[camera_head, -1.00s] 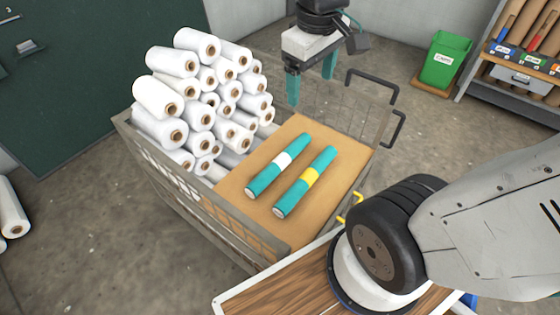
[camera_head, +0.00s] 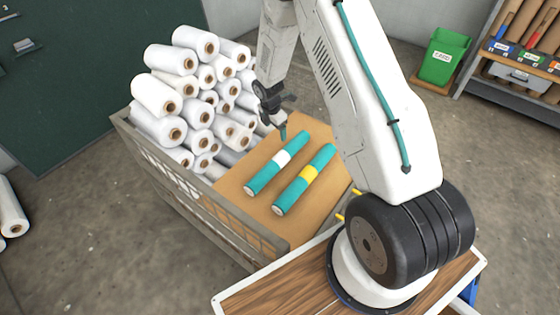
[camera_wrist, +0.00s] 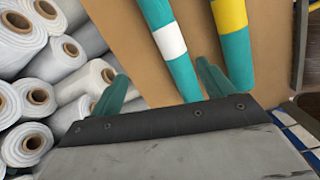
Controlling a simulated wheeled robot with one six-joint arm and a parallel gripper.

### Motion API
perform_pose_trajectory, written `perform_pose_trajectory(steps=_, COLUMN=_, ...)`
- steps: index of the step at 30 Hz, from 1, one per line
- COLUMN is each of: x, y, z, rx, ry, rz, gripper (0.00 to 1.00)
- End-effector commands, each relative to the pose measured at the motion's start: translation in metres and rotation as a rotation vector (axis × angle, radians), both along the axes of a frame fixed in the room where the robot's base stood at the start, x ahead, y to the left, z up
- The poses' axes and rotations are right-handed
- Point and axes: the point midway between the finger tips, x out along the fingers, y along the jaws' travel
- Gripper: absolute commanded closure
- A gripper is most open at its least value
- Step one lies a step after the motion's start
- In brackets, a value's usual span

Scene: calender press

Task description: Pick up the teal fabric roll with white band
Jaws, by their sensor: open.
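The teal fabric roll with white band (camera_head: 277,163) lies on a brown board (camera_head: 233,189) in the cart. It also shows at the top of the wrist view (camera_wrist: 171,41), its near end pointing between my fingers. A teal roll with a yellow band (camera_head: 304,180) lies beside it, to the right, roughly parallel. My gripper (camera_wrist: 162,88) is open and empty, its teal fingers to either side of the white-banded roll's near end in the picture.
Several white rolls (camera_head: 200,115) are stacked in the cart, left of the board and close to my gripper's left finger. The cart's mesh wall (camera_head: 190,196) rises in front. A green bin (camera_head: 443,56) and a shelf (camera_head: 490,86) stand far right.

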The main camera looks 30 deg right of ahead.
Motion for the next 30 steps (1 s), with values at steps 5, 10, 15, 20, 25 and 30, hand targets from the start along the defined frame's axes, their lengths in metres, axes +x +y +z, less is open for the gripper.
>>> perform_pose_trajectory(steps=5, x=-0.005, y=-0.004, z=-0.077, rx=0.009, ry=0.031, rz=0.163, gripper=0.20)
perform_pose_trajectory(steps=10, x=-0.008, y=-0.006, z=-0.107, rx=0.014, ry=0.038, rz=0.231, gripper=0.20)
perform_pose_trajectory(steps=15, x=-0.007, y=-0.008, z=-0.127, rx=0.014, ry=0.038, rz=0.240, gripper=0.20)
perform_pose_trajectory(steps=20, x=-0.010, y=-0.011, z=-0.145, rx=0.014, ry=0.039, rz=0.238, gripper=0.20)
perform_pose_trajectory(steps=25, x=-0.014, y=-0.014, z=-0.171, rx=0.015, ry=0.039, rz=0.237, gripper=0.20)
perform_pose_trajectory(steps=30, x=-0.012, y=-0.016, z=-0.183, rx=0.014, ry=0.038, rz=0.238, gripper=0.20)
